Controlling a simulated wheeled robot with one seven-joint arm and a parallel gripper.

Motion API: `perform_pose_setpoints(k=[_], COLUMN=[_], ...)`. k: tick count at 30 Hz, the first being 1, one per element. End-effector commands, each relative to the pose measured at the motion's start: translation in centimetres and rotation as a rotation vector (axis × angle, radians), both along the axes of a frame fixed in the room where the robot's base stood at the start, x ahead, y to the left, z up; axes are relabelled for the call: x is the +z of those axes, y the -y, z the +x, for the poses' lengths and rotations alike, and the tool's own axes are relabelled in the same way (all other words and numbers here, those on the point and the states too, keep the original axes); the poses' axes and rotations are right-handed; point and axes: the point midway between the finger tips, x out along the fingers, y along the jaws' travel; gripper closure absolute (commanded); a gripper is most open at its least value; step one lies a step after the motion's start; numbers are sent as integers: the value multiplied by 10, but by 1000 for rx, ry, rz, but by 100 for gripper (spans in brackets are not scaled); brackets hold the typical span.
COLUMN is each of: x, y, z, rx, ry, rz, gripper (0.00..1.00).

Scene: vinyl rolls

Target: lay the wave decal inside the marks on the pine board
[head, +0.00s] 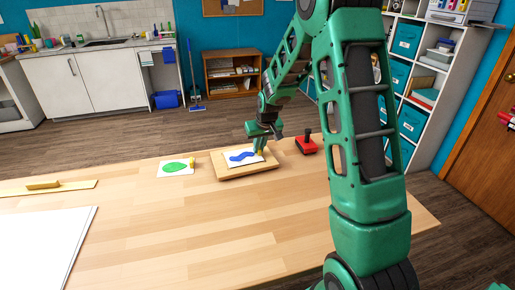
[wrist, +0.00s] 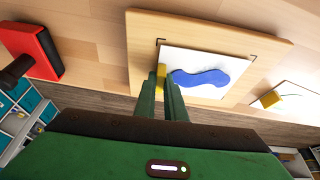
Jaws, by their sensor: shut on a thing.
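The wave decal (head: 241,157) is a white sheet with a blue wavy shape. It also shows in the wrist view (wrist: 203,77), over the pine board (wrist: 190,20). Two black corner marks show on the board, close outside the sheet's far corners; the near marks are hidden or out of view. My gripper (wrist: 163,84) is shut on the yellow tab (wrist: 161,76) at the sheet's edge. In the head view my gripper (head: 260,150) is at the right side of the pine board (head: 249,174). I cannot tell whether the sheet touches the board or hovers just above it.
A green decal (head: 175,167) with a yellow tab lies left of the board. A red block with a black handle (head: 307,146) stands to its right. A wooden strip with a handle (head: 48,186) and a large white sheet (head: 40,245) lie at left. The table's middle is clear.

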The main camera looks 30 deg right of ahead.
Motion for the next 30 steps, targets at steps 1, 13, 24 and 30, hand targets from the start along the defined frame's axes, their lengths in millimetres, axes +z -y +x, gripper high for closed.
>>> perform_pose_setpoints(k=[1,13,24,30], x=[0,-4,-3,-3], y=[0,0,0,-1], z=[0,0,0,0], rx=[0,0,0,0], ry=[0,-1,-1,0], rz=[0,0,0,0], gripper=[100,100,54,22])
